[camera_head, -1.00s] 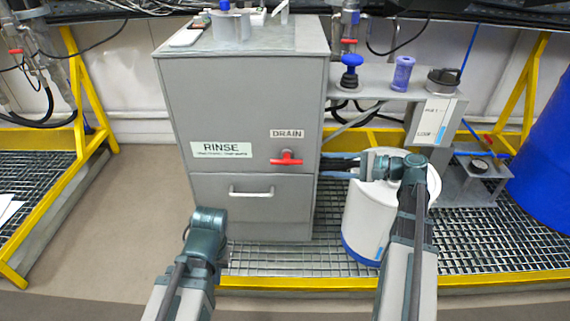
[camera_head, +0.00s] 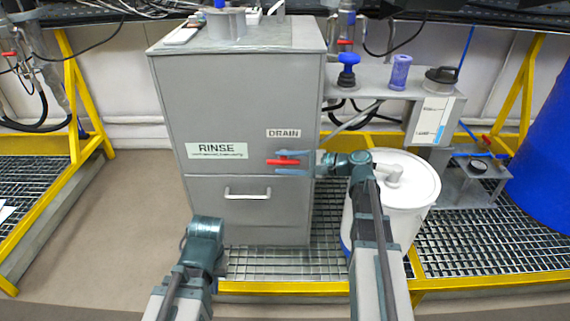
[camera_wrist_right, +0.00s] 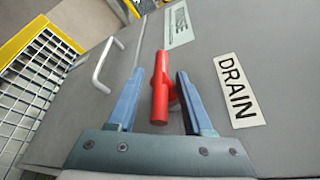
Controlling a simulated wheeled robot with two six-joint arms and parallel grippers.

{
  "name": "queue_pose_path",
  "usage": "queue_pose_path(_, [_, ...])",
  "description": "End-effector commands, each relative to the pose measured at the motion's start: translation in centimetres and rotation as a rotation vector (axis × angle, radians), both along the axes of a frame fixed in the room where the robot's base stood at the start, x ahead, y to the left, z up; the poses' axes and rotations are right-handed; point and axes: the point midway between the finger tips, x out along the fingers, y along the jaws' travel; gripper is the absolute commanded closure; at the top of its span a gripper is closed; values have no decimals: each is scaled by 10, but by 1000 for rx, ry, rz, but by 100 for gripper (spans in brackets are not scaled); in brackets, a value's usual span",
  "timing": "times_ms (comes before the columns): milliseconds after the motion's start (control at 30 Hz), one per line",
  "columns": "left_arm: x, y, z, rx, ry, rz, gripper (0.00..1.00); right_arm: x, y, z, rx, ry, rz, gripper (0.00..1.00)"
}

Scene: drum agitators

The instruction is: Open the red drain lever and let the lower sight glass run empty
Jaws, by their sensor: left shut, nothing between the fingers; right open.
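The red drain lever (camera_head: 284,162) sits on the front of the grey cabinet, below the DRAIN label (camera_head: 284,133). Its handle lies level in the head view. My right gripper (camera_head: 291,163) is open, with its blue fingers above and below the handle. In the right wrist view the red lever (camera_wrist_right: 160,90) stands between the two fingers of the right gripper (camera_wrist_right: 157,98), with gaps on both sides. A white gauge panel (camera_head: 431,120) at the right carries a small blue strip; its lettering is too small to read. My left gripper (camera_head: 205,240) is low before the cabinet, its fingertips hidden.
The grey cabinet (camera_head: 240,95) has a RINSE label and a drawer handle (camera_head: 247,194). A white drum (camera_head: 410,205) stands right of it, below my right arm. A blue knob (camera_head: 348,62) and purple cylinder (camera_head: 399,72) stand on a shelf. Brown floor lies open at the left.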

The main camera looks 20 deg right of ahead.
Motion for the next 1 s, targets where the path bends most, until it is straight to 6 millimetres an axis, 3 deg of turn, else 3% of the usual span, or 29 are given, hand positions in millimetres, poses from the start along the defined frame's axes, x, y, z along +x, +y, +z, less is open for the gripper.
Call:
queue_pose_path(233, [0, 0, 0, 0, 0, 0, 100, 0, 0, 0, 0, 0, 0, 49])
queue_pose_path(500, [0, 0, 0, 0, 0, 0, 100, 0, 0, 0, 0, 0, 0, 98])
queue_pose_path(533, [0, 0, 0, 0, 0, 0, 100, 0, 0, 0, 0, 0, 0, 100])
queue_pose_path(833, [0, 0, 2, 0, 0, 0, 100, 0, 0, 1, -5, 1, 0, 100])
queue_pose_path(1000, [0, 0, 14, 1, 0, 2, 100, 0, 0, 4, -45, 13, 0, 100])
